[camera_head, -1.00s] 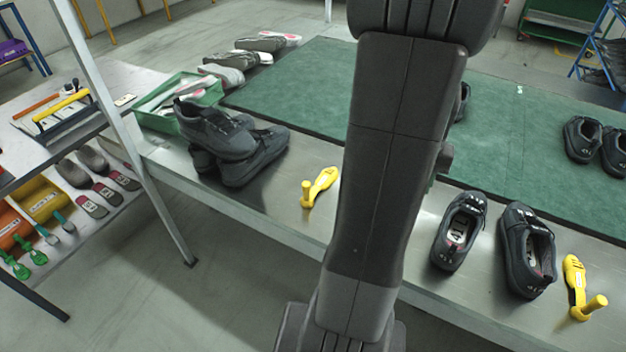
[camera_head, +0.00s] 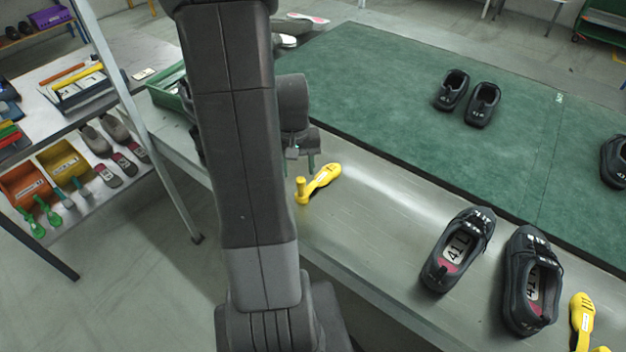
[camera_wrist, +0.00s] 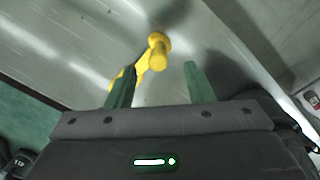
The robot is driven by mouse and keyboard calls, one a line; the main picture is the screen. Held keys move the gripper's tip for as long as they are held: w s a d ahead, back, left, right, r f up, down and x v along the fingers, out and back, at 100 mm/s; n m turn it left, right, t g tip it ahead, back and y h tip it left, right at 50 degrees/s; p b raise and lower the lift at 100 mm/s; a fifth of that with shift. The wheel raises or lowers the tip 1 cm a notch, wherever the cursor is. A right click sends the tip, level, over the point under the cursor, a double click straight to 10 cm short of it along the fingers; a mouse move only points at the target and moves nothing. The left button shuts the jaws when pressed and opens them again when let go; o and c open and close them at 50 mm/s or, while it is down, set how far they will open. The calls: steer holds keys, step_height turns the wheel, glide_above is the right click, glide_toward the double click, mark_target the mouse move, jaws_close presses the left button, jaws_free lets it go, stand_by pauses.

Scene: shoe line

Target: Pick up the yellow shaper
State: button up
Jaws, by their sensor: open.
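A yellow shaper (camera_head: 319,182) lies on the metal bench edge in the head view, with its peg end toward the front. My gripper (camera_head: 301,163) hangs just behind and above it, beside my arm. In the wrist view the yellow shaper (camera_wrist: 157,52) shows beyond the fingertips, its round knob between them and its flat part partly hidden by the left finger. My gripper (camera_wrist: 159,80) is open and empty there, with its two greenish fingers apart. A second yellow shaper (camera_head: 582,318) lies at the right edge of the head view, partly cut off.
A pair of dark shoes (camera_head: 458,249) stands on the bench to the right. Another pair (camera_head: 467,97) stands on the green mat (camera_head: 400,60). The bench between shaper and shoes is clear.

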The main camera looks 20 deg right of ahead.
mark_target(300, 179)
steer(key=shift+f, duration=0.9)
steer(key=shift+w+d+f, duration=0.15)
steer(key=shift+d+f, duration=0.05)
steer(key=shift+f, duration=1.2)
steer(key=shift+w+d+f, duration=0.15)
steer(key=shift+f, duration=1.2)
jaws_close()
